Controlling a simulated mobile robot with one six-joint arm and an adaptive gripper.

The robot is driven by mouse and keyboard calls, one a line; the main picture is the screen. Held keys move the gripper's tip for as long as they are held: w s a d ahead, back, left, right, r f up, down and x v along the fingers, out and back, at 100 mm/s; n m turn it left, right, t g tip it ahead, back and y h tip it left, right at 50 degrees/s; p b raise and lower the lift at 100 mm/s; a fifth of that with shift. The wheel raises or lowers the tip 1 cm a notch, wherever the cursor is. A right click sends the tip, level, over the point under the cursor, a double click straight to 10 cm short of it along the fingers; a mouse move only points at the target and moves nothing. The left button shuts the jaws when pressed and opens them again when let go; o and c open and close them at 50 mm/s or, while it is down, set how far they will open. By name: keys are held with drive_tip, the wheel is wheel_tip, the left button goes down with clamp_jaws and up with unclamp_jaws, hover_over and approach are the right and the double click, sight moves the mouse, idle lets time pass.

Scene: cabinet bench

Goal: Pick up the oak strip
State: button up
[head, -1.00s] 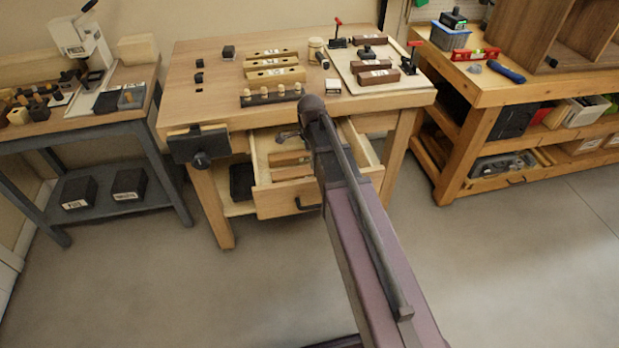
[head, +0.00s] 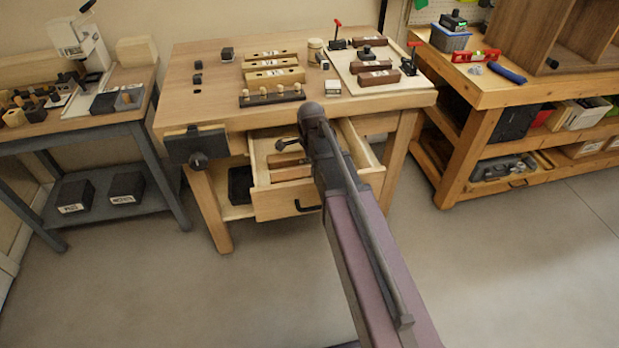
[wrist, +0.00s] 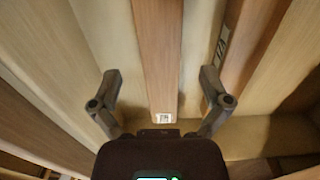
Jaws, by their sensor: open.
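The open drawer (head: 283,205) of the workbench holds wooden strips. In the wrist view, one mid-brown strip (wrist: 160,45) with a small white label runs lengthwise between my open fingers. A second, redder-brown strip (wrist: 246,45) with a label lies to its right, partly behind the right finger. The labels are too small to read, so I cannot tell which is the oak strip. My gripper (wrist: 160,78) is open and empty over the middle strip, with a finger on either side. In the head view my gripper (head: 287,146) shows in the drawer, partly hidden by my arm.
The drawer's pale walls (head: 259,170) stand close around the strips. Above, the bench top (head: 215,72) carries wooden blocks, a peg rack (head: 272,96) and a clamping board (head: 385,92). A vise (head: 197,146) juts from the bench's left front. The floor in front is clear.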

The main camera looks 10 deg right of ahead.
drive_tip(key=shift+f+b, duration=1.45)
drive_tip(key=shift+f, duration=0.35)
clamp_jaws()
